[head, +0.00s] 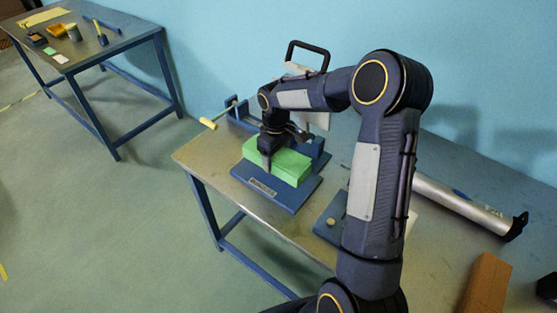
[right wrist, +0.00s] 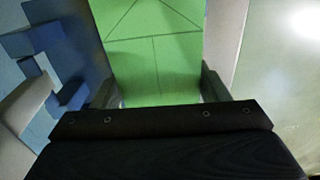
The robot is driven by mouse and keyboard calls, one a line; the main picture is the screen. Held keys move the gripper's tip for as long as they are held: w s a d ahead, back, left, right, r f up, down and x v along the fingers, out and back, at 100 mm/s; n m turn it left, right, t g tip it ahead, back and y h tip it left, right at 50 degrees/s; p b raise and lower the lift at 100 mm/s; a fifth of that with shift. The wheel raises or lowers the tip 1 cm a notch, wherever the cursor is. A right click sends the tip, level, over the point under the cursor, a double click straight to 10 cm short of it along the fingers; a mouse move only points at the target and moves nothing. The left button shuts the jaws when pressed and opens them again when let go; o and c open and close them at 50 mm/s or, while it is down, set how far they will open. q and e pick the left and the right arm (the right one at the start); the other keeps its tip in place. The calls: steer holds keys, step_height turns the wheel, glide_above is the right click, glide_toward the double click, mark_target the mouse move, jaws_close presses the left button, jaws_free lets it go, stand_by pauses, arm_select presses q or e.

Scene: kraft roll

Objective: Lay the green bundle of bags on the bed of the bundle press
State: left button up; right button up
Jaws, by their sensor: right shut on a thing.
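The green bundle of bags (head: 292,167) is a bright green block at the blue bundle press (head: 292,199), over the flat bed of the press. My right gripper (head: 268,158) reaches down and is shut on the bundle. In the right wrist view the green bundle (right wrist: 155,50) lies between the two dark fingers (right wrist: 158,90), with fold lines on its top. The bundle looks level and on or just above the bed; I cannot tell if it touches. The gripper hides part of the bundle and of the press behind it. My left gripper is not in view.
A blue plate with a knob (head: 328,222) is at the right, partly behind my arm. A second table (head: 84,58) stands far left.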

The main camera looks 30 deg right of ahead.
mark_target(278, 156)
steer(key=f, duration=0.1)
steer(key=w+d+f, duration=0.1)
steer(key=f, duration=0.1)
steer(key=shift+w+d, duration=0.3)
steer(key=shift+w, duration=0.1)
steer(key=shift+w+f+p, duration=0.1)
steer(key=shift+f+p, duration=0.3)
steer(key=shift+f, duration=1.15)
steer(key=shift+f, duration=0.2)
steer(key=o, duration=1.2)
steer(key=shift+c, duration=0.2)
steer(key=shift+r, duration=0.15)
